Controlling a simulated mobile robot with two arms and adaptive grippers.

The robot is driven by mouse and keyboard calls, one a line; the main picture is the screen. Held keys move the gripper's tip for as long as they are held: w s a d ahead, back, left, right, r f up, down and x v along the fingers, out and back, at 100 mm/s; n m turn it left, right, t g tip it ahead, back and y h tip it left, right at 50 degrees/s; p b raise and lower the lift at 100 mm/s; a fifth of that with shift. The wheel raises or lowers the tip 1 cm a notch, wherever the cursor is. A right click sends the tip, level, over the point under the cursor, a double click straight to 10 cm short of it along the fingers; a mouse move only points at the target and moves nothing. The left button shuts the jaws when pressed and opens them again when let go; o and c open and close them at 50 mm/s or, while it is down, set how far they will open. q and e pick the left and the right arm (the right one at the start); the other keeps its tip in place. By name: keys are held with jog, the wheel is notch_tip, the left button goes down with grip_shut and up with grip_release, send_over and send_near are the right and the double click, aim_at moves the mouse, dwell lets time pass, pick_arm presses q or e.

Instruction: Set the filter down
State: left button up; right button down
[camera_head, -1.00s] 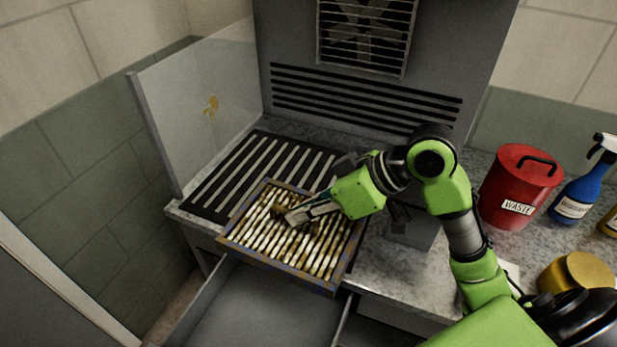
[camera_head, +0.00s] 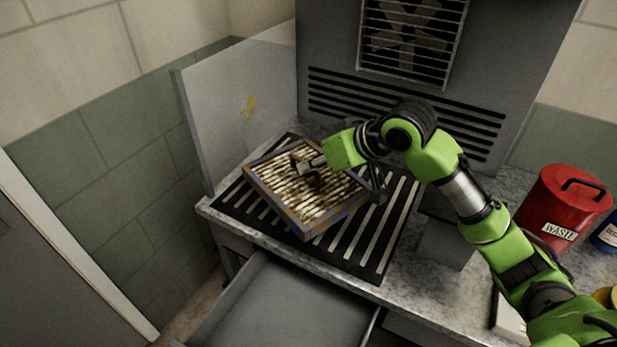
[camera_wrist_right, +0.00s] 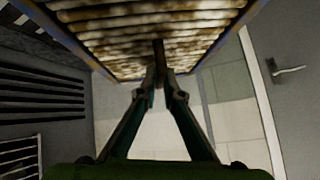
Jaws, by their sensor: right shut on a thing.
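The filter (camera_head: 290,185) is a square frame with dirty, brown-stained white pleats. In the head view it is over the black slotted grate (camera_head: 375,262) on the worktop; I cannot tell whether it touches the grate. My right gripper (camera_head: 308,170) is shut on the filter near the middle of its face. In the right wrist view the stained pleats of the filter (camera_wrist_right: 120,28) fill the top, and the fingertips of my right gripper (camera_wrist_right: 160,75) meet at a thin dark piece on it. My left gripper is not in view.
An open grey drawer (camera_head: 285,305) juts out below the worktop's front edge. A clear side panel (camera_head: 235,110) stands at the left, and a vented grey housing (camera_head: 330,50) at the back. A red waste can (camera_head: 563,205) stands at the right.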

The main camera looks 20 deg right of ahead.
aim_at(304, 157)
jog(key=w, duration=0.2)
jog(key=w+f+p, duration=0.1)
jog(key=w, duration=0.1)
jog(key=w+f, duration=0.1)
jog(key=w, duration=0.1)
jog(key=shift+w+f, duration=0.1)
jog(key=shift+f, duration=0.15)
jog(key=w+f, duration=0.2)
jog(key=w+f+p, duration=0.1)
jog(key=w+f, duration=0.1)
jog(key=f, duration=0.1)
jog(key=shift+d, duration=0.15)
jog(key=shift+w+f, duration=0.2)
jog(key=shift+f, duration=0.15)
notch_tip(304, 157, down, 2)
jog(key=shift+f+p, duration=0.1)
jog(key=shift+p, duration=0.8)
jog(key=shift+f, duration=0.35)
jog(key=shift+f, duration=0.2)
jog(key=c, duration=2.3)
grip_release()
jog(key=shift+s+f, duration=0.1)
jog(key=shift+o, duration=0.6)
